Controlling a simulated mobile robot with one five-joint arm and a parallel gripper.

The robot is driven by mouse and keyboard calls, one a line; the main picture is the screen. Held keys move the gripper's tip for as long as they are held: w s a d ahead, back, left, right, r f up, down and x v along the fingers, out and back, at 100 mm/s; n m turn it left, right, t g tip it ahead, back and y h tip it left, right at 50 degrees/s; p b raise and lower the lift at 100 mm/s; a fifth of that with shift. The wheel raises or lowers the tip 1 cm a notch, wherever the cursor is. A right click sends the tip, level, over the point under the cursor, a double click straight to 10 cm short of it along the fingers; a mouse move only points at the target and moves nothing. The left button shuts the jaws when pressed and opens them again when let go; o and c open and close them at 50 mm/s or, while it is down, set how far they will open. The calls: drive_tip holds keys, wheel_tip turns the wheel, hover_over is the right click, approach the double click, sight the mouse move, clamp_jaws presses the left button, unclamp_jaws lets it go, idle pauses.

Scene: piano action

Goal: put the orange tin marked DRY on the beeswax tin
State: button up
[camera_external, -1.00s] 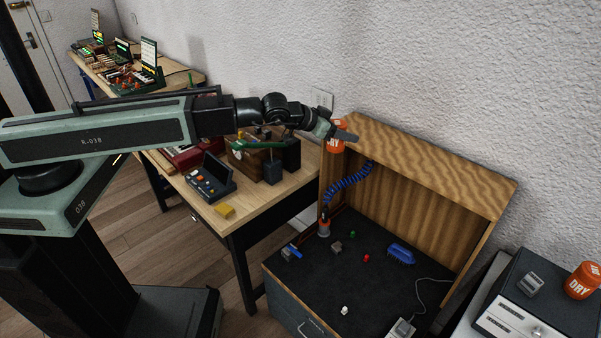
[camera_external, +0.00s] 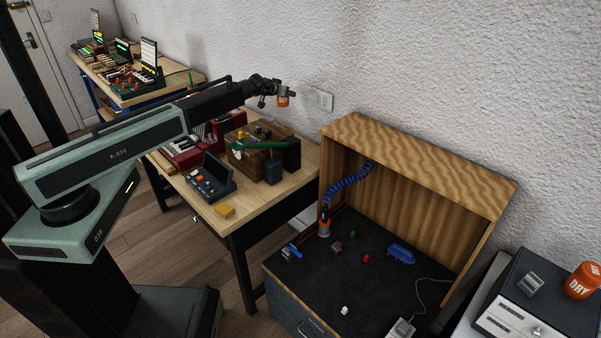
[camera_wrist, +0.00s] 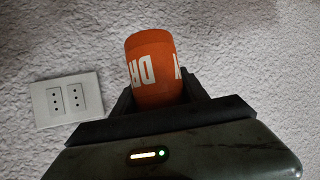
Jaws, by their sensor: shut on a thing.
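My gripper (camera_external: 281,93) is shut on an orange tin (camera_external: 283,102), held in the air near the wall, above the back of the wooden table. In the wrist view the tin (camera_wrist: 152,65) sits between the jaws, with white letters reading DR and part of another letter. A second orange tin marked DRY (camera_external: 582,281) stands on a grey device at the right edge. I cannot make out which thing is the beeswax tin.
A wall socket (camera_external: 320,99) is near my gripper.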

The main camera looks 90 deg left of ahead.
drive_tip(key=s+a+f+n+g+b, duration=0.2)
drive_tip(key=s+a+f, duration=0.1)
drive_tip(key=s+a, duration=0.75)
drive_tip(key=shift+y, duration=0.4)
drive_tip(key=f+b, duration=1)
drive_tip(key=shift+w, duration=0.2)
drive_tip(key=shift+r, duration=0.3)
drive_tip(key=shift+f, duration=0.15)
drive_tip(key=o, duration=1.5)
drive_tip(key=p+v, duration=0.6)
drive_tip(key=v, duration=0.6)
